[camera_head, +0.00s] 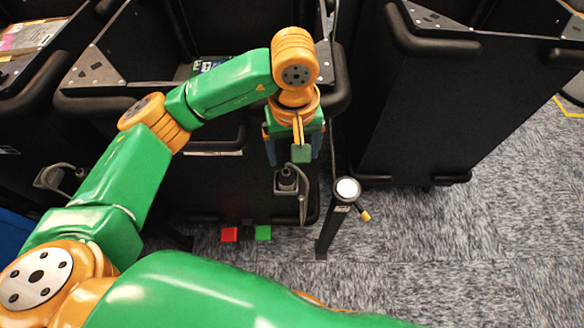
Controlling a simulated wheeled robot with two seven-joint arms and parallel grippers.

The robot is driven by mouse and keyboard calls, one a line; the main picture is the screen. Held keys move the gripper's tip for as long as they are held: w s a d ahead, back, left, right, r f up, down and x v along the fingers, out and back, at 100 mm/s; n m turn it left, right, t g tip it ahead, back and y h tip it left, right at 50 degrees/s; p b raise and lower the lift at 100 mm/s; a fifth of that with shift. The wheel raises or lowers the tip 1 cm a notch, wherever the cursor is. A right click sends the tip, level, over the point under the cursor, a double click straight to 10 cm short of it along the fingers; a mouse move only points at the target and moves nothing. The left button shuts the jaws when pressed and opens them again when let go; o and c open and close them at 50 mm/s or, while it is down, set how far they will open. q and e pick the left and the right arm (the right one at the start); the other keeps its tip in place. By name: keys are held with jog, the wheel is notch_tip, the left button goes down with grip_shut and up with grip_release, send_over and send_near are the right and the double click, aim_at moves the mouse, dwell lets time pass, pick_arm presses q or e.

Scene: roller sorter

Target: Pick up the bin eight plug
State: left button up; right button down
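A dark plug (286,181) with a grey cable looping down on its right sits on the front of the middle black bin, low down. I cannot read a bin number, so I cannot tell whether this is bin eight. My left gripper (294,150) points down just above this plug. Its two blue fingers look spread apart, one on each side, with nothing seen between them. The gripper body hides part of the bin front. Another similar plug (55,178) with a cable is on the bin front at the left. My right gripper is not in view.
A black post (335,220) with a round white top and a yellow-tipped knob stands right of the plug. A red block (229,235) and a green block (263,233) are low at the bin's base. Another black bin (440,100) stands right. Grey carpet (460,250) is clear at lower right.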

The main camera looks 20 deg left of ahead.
aim_at(286, 174)
pick_arm(q)
jog(key=f, duration=0.3)
jog(key=a+f, duration=0.1)
jog(key=f, duration=0.3)
jog(key=w+a+f+p, duration=0.1)
jog(key=f, duration=0.3)
grip_shut()
